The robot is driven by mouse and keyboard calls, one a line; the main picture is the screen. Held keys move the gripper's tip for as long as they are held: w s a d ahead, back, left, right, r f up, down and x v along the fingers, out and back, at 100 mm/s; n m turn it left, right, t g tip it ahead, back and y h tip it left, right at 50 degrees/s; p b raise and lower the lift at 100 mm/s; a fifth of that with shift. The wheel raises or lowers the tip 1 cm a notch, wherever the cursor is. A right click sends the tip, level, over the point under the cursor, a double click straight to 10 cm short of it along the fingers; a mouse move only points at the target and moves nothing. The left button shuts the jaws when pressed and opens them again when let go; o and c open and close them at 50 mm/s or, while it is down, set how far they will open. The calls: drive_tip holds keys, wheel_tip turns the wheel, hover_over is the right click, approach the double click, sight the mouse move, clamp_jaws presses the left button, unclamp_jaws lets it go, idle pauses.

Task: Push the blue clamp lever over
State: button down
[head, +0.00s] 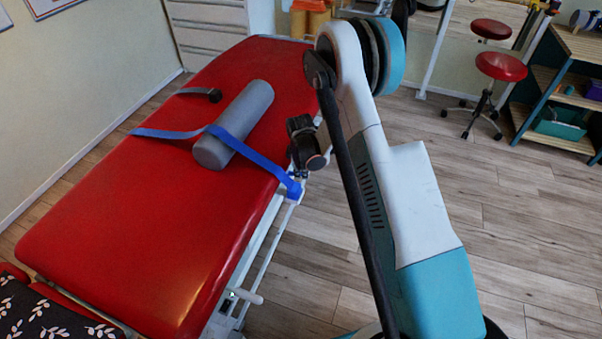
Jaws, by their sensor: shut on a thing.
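The blue clamp lever (294,190) is at the right edge of the red treatment table, at the end of the blue strap. My gripper (300,174) points down at the table's edge, right at the blue clamp lever, and is shut on it. The fingertips are small and dark here, so the exact grip is hard to make out. My arm comes in from the lower right and hides part of the floor behind it.
The blue strap (246,150) crosses a grey bolster (233,125) on the red treatment table (130,220). A white handle (246,296) sticks out from the frame below. A red stool (501,67) and a shelf (557,133) stand far right; wooden floor lies open between.

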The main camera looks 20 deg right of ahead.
drive_tip(key=shift+w+d+n+y, duration=0.2)
drive_tip(key=shift+w+n, duration=0.35)
drive_tip(key=shift+n, duration=0.5)
drive_tip(key=shift+w+d+n+y, duration=0.2)
drive_tip(key=shift+w+n, duration=0.35)
drive_tip(key=shift+n, duration=0.5)
drive_tip(key=shift+a, duration=0.1)
